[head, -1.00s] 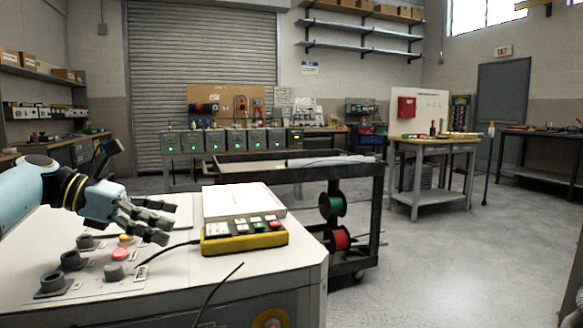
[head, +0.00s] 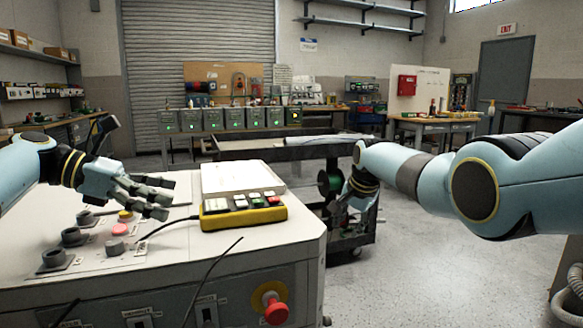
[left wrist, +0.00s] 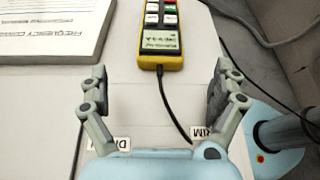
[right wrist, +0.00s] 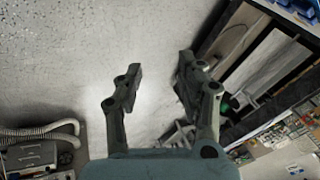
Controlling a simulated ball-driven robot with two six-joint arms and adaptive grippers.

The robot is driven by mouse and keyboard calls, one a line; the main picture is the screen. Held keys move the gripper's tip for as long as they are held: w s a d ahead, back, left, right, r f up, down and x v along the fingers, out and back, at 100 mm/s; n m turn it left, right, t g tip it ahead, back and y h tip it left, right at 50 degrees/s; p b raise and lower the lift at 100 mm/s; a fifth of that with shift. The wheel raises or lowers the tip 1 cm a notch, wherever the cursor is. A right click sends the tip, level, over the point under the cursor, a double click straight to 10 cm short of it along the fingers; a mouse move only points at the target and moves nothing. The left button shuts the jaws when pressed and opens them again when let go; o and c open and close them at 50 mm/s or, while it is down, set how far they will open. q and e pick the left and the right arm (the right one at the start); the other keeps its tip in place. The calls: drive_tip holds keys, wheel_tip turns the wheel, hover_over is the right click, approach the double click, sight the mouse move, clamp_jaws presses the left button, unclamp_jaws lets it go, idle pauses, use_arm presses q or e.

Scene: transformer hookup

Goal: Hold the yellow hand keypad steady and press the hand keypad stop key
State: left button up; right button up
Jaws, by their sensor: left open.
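The yellow hand keypad (head: 243,216) lies on the grey cabinet top, with white, green and red keys in a row on its upper face. In the left wrist view the keypad (left wrist: 160,45) lies ahead of the open fingers, its cable end nearest. A red key shows near the far end, cut by the frame edge. My left gripper (head: 160,197) is open and empty, left of the keypad and apart from it; its fingers also show in the left wrist view (left wrist: 160,90). My right gripper (right wrist: 155,85) is open and empty over the floor, right of the cabinet.
A white book (head: 243,178) lies behind the keypad. Knobs and a red button (head: 119,229) stand on the cabinet top (head: 180,262) at left. A black cable runs from the keypad. A red emergency stop (head: 275,311) is on the cabinet front. A dark cart (head: 270,149) stands behind.

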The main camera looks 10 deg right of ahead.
sight(215, 207)
drive_tip(key=w+a+r+m+g+y, duration=0.1)
drive_tip(key=a+r, duration=0.2)
drive_tip(key=r, duration=0.5)
drive_tip(key=w+a+r+m+y, duration=0.1)
drive_tip(key=a+r, duration=0.2)
drive_tip(key=r, duration=0.5)
use_arm(q)
drive_tip(key=shift+d, duration=0.3)
drive_tip(key=x, duration=1)
drive_tip(key=shift+f, duration=0.2)
use_arm(e)
drive_tip(key=s+a+r+m+g+y, duration=0.1)
drive_tip(key=s+a+r+g, duration=0.4)
drive_tip(key=s+a, duration=0.4)
drive_tip(key=shift+a+r+y, duration=0.3)
drive_tip(key=shift+a+r, duration=0.35)
drive_tip(key=shift+s, duration=0.1)
use_arm(q)
drive_tip(key=c, duration=1.5)
use_arm(e)
drive_tip(key=shift+c, duration=0.2)
clamp_jaws()
